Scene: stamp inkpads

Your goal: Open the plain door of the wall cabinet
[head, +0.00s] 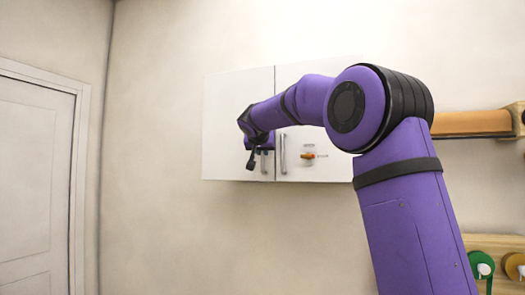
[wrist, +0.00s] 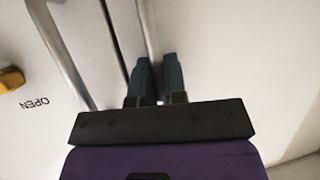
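The wall cabinet hangs on the back wall in the head view, with two white doors side by side. The plain door (head: 225,110) is the left one and looks closed. Its upright metal handle (head: 263,161) is near the seam, partly hidden by my gripper (head: 252,160). In the wrist view, the plain door (wrist: 230,50) fills the right side, and its handle (wrist: 149,28) runs down between the two dark fingers of my gripper (wrist: 157,75). The fingers are close together on either side of the handle and look shut on it.
The other door (head: 325,135) has its own handle (head: 283,153), an orange knob (head: 308,156) and small lettering; the wrist view shows "OPEN" upside down. A wooden shelf (head: 470,123) and tape-like rolls (head: 482,264) are at right. A room door (head: 30,180) is at left.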

